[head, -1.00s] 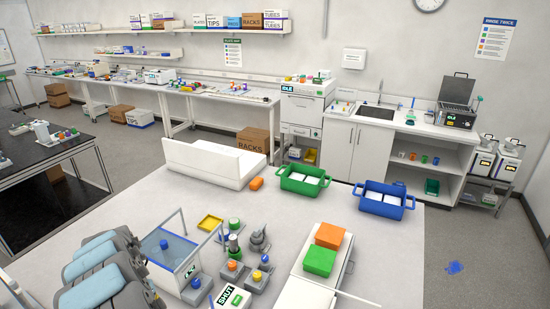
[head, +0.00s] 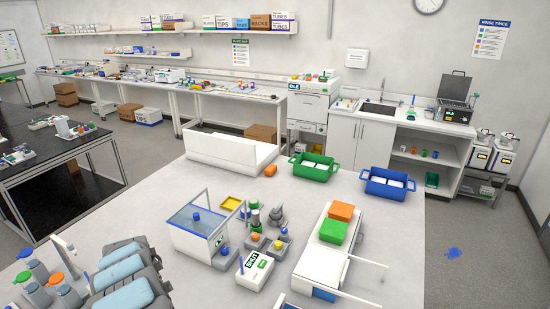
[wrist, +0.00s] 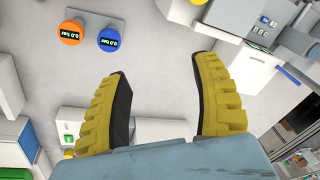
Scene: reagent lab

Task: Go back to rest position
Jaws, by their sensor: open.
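My gripper (wrist: 160,68) shows in the wrist view with two yellow ribbed fingers set wide apart. Nothing is between them, so it is open and empty. An orange round gauge (wrist: 71,32) and a blue round gauge (wrist: 112,39), both with dark displays, lie beyond the left fingertip, apart from it. In the head view I cannot make out the gripper.
A clear-walled tank (head: 198,238), a white device (head: 255,272) and small knobbed units stand on the near table (head: 385,235). Green (head: 314,171) and blue (head: 389,189) bins stand at its far edge. Grey items with light-blue tops (head: 120,272) are lower left.

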